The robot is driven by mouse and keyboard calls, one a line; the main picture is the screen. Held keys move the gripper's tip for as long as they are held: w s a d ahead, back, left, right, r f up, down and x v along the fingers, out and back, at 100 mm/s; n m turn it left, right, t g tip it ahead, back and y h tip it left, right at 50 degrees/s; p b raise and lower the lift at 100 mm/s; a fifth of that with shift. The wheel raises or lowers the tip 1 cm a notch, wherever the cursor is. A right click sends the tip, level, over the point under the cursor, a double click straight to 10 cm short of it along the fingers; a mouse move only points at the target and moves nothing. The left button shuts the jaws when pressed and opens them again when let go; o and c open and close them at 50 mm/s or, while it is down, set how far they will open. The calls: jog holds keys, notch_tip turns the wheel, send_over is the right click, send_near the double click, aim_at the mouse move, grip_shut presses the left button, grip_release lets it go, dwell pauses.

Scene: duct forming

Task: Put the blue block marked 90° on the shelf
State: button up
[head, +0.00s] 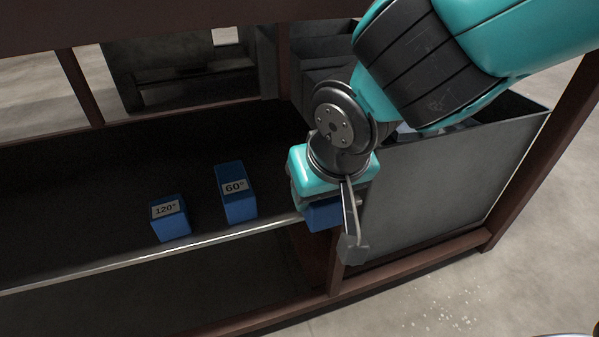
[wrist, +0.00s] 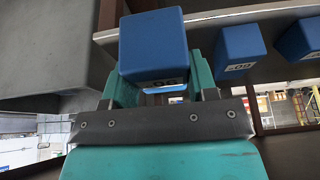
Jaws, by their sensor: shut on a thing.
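The blue block marked 90° (wrist: 153,45) is held in my gripper (wrist: 155,85), between its teal fingers. Its label shows upside down and partly covered in the wrist view. In the head view my gripper (head: 331,190) is at the right end of the dark shelf (head: 90,180), by its front edge. Only a low part of the held block (head: 322,217) shows under the gripper there; its label is hidden. Whether the block touches the shelf I cannot tell.
Blue blocks marked 60° (head: 236,195) and 120° (head: 169,218) stand on the shelf left of my gripper. A grey metal bin (head: 450,185) is close on the right. The shelf's left part is clear. Brown frame posts (head: 80,85) surround the shelf.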

jog(key=w, duration=0.2)
jog(key=w+a+b, duration=0.1)
jog(key=w, duration=0.2)
jog(key=w+a+b, duration=0.1)
jog(key=w, duration=0.1)
jog(key=shift+w, duration=0.2)
notch_tip(320, 180, down, 4)
jog(key=b, duration=0.3)
jog(key=shift+r, duration=0.3)
jog(key=o, duration=1.1)
